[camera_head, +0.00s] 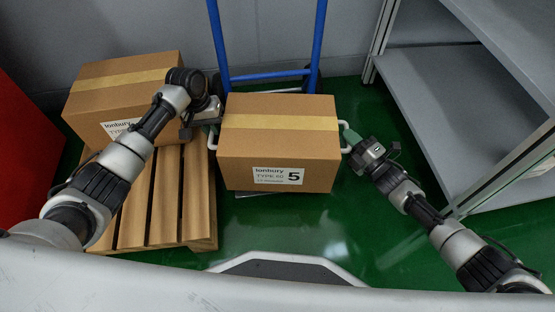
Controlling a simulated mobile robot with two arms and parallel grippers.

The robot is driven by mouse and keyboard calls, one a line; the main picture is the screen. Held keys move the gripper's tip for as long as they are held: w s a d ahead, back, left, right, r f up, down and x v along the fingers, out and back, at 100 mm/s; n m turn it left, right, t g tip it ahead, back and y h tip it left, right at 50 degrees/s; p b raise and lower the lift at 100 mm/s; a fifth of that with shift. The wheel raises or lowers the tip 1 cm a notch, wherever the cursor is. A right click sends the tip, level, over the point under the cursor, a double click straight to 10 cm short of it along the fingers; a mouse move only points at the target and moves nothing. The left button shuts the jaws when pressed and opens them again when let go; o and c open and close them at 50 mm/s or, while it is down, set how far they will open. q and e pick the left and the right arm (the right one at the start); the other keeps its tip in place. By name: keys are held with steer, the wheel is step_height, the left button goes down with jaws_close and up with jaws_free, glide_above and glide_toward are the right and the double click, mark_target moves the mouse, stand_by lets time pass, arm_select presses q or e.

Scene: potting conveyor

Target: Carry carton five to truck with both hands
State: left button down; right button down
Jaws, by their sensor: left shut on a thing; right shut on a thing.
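Carton five (278,152) is a brown box with a tan tape strip and a label reading "5" on its front. It appears in the middle of the head view, in front of the blue hand truck (268,75). My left gripper (212,130) is shut on the handle at the carton's left side. My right gripper (350,141) is shut on the white handle at its right side. The carton looks level. It overlaps the truck's lower part, and I cannot tell whether it touches the truck's plate below.
A wooden pallet (165,205) lies at the left with another taped carton (122,88) on it. A grey shelf unit (440,90) stands at the right, close to my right arm. A red surface (28,150) is at the far left. Green floor (300,222) is clear in front.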

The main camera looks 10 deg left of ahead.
arm_select(q)
steer(key=shift+w+a, duration=0.1)
arm_select(e)
steer(key=shift+w+d, duration=0.1)
